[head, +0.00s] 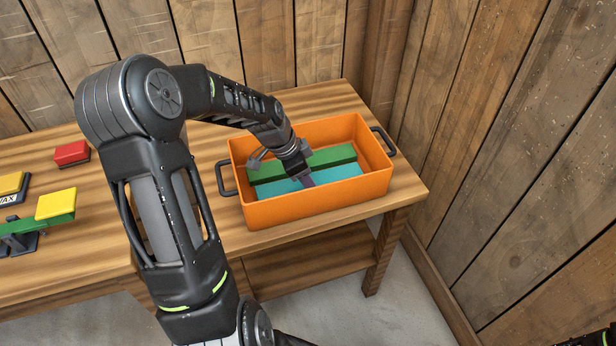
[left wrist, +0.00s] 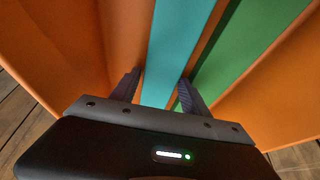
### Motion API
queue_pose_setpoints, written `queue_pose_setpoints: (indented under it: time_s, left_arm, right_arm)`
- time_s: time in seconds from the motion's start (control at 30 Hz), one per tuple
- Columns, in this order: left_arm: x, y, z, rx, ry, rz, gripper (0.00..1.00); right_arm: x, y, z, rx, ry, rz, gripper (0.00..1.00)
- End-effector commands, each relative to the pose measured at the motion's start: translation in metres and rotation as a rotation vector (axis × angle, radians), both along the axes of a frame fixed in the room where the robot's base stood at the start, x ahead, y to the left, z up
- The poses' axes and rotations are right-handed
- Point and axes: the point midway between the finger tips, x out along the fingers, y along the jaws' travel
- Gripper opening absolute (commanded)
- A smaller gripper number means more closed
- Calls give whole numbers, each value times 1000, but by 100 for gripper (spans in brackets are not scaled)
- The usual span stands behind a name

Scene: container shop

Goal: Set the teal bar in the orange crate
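The orange crate (head: 330,203) stands on the wooden table, with dark handles at both ends. The teal bar (head: 335,173) lies inside it, along the front wall, beside a green bar (head: 330,156). My left gripper (head: 300,178) reaches down into the crate over the teal bar. In the left wrist view the fingers (left wrist: 160,88) stand apart on either side of the teal bar (left wrist: 172,50), with a narrow gap showing at the left finger. The green bar (left wrist: 235,60) is right of the fingers there.
A red block (head: 71,152) lies on the table at the left. Wooden walls close in behind and to the right of the table (head: 200,160).

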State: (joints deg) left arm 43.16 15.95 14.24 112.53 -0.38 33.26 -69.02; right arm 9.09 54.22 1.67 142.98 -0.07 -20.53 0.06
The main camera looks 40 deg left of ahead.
Motion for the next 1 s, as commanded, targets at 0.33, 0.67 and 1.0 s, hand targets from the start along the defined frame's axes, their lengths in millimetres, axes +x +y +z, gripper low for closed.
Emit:
queue_pose_setpoints:
  time_s: [0.33, 0.67, 1.0]
  left_arm:
    - [-4, 4, 16, 3, -2, 2, 54]
    - [-24, 19, 77, 4, -4, 1, 54]
    - [-37, 27, 113, 0, 0, 0, 54]
  right_arm:
    - [0, 0, 1, 0, 0, 0, 36]
    - [0, 0, -3, 0, 0, 0, 36]
    - [0, 0, -4, 0, 0, 0, 36]
